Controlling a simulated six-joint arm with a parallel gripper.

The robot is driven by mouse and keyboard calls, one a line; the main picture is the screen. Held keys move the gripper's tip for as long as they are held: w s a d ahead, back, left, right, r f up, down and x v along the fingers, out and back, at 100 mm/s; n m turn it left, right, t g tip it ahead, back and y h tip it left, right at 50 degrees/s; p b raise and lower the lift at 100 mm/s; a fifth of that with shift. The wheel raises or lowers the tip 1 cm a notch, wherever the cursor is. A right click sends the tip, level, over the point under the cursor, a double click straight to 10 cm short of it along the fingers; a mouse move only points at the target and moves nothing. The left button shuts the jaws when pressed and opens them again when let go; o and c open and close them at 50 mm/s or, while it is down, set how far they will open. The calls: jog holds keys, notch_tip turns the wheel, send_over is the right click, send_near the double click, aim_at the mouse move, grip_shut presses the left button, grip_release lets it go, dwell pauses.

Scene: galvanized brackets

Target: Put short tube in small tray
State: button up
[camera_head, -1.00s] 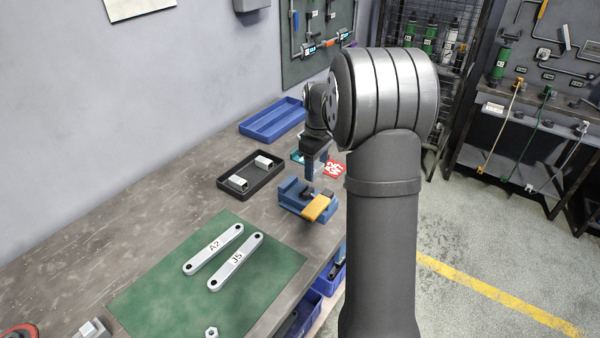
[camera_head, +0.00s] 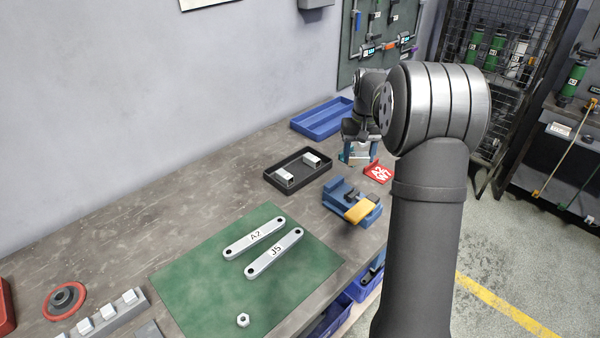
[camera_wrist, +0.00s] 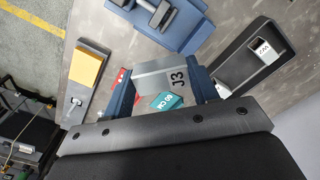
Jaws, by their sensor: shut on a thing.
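My gripper (camera_head: 360,155) hangs over the bench behind the blue vise and right of the black tray. In the wrist view its blue fingers (camera_wrist: 162,92) are shut on a short grey tube (camera_wrist: 155,80) marked J3. The small black tray (camera_head: 272,181) lies on the bench and holds two short pale tubes (camera_head: 285,176). Part of this tray also shows at the right of the wrist view (camera_wrist: 228,58), with a labelled tube inside.
A blue divided tray (camera_head: 322,132) lies behind the black tray. The blue vise (camera_head: 340,192) with a yellow block (camera_head: 362,211) stands in front of the gripper. A red card (camera_head: 378,172) and a teal card (camera_wrist: 168,102) lie nearby. Two bars lie on the green mat (camera_head: 190,275).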

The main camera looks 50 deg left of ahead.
jog(key=s+a+f+m, duration=0.2)
jog(key=a+m, duration=0.7)
jog(key=a, duration=0.1)
send_near(291, 168)
jog(key=shift+m, duration=0.3)
jog(key=s+d+f, duration=0.2)
jog(key=s+d, duration=0.1)
jog(key=shift+d, duration=0.2)
jog(key=shift+f, duration=1.9)
jog(key=shift+f, duration=0.15)
jog(key=o, duration=1)
notch_tip(291, 168, up, 12)
